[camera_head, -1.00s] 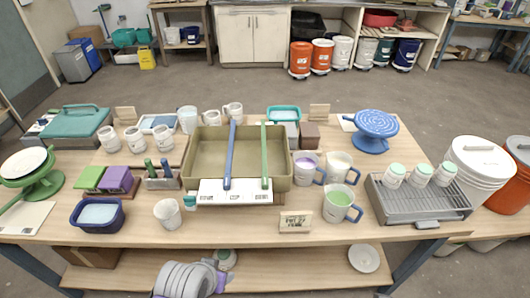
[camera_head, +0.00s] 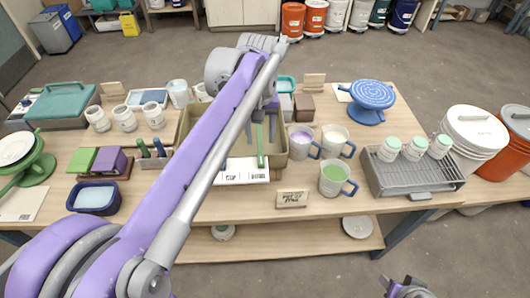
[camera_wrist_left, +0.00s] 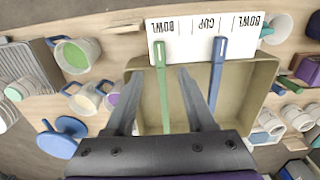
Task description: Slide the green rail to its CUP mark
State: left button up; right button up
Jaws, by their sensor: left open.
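The green rail (camera_head: 261,147) lies across the olive tray (camera_head: 280,160), its near end over the white label strip (camera_head: 240,172). In the left wrist view the green rail (camera_wrist_left: 163,90) ends by the left BOWL label, and the blue rail (camera_wrist_left: 217,75) ends near the CUP label (camera_wrist_left: 208,22). My left gripper (camera_head: 262,125) is over the tray; the left wrist view shows its fingers (camera_wrist_left: 160,74) open, one on each side of the green rail, with no clear contact. My right gripper (camera_head: 405,288) is at the bottom right, away from the table.
Mugs with purple (camera_head: 302,141) and green (camera_head: 335,178) glaze stand right of the tray. A grey rack (camera_head: 410,170) with several jars and a blue turntable (camera_head: 371,98) are further right. A small sign (camera_head: 291,199) stands in front.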

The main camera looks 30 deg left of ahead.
aim_at(260, 158)
pick_arm(q)
notch_tip(260, 158, down, 8)
jog(key=shift+f, duration=0.1)
dwell(0.4)
grip_shut()
dwell(1.2)
